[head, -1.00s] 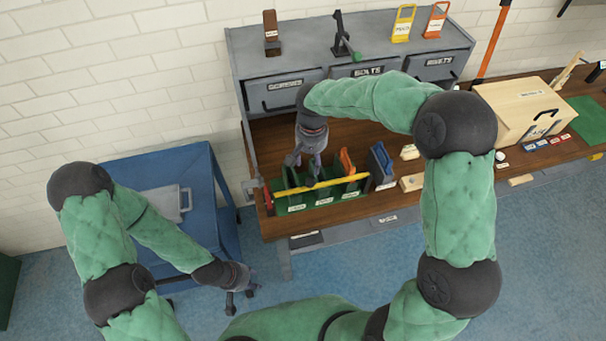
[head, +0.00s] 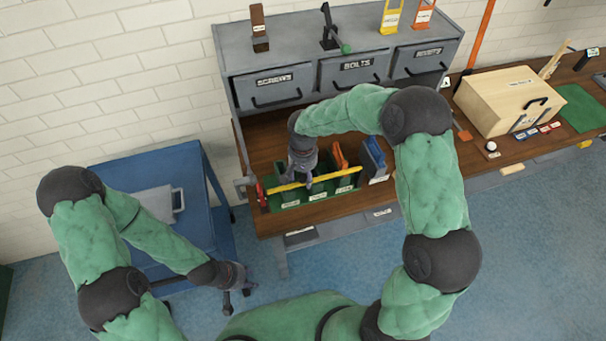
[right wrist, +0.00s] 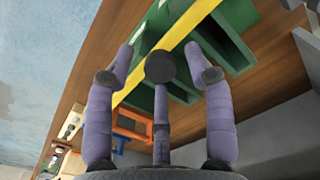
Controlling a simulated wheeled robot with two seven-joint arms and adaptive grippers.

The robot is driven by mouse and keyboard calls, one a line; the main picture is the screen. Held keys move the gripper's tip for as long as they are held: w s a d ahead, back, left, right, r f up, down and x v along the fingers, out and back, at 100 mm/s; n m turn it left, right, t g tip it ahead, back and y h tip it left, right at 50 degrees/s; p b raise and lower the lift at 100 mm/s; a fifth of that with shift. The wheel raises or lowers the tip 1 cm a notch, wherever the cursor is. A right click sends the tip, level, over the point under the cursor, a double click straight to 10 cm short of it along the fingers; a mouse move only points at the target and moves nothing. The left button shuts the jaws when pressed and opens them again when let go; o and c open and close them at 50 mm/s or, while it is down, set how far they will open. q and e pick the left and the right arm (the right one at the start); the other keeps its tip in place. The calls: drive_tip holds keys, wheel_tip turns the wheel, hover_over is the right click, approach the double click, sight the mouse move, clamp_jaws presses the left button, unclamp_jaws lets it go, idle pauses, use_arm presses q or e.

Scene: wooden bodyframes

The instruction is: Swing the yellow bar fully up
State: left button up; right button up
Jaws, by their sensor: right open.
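The yellow bar (head: 320,180) lies across the front of a green divided rack (head: 318,193) on the wooden bench, sloping slightly up to the right. A red piece (head: 261,195) sits at its left end. My right gripper (head: 300,184) is open, pointing down at the bar's left half. In the right wrist view the bar (right wrist: 190,25) runs diagonally past the spread fingers (right wrist: 160,62), and one finger overlaps it. I cannot tell whether they touch. My left gripper (head: 238,290) hangs open and empty beside the blue cart.
A blue cart (head: 150,165) stands left of the bench. A grey drawer cabinet (head: 345,50) rises behind the rack. Orange (head: 338,156) and blue (head: 374,152) upright pieces stand close to the bar's right end. A wooden box (head: 500,100) sits further right.

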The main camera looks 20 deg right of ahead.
clamp_jaws()
use_arm(q)
drive_tip(key=shift+r, duration=0.1)
use_arm(e)
drive_tip(key=shift+r, duration=0.1)
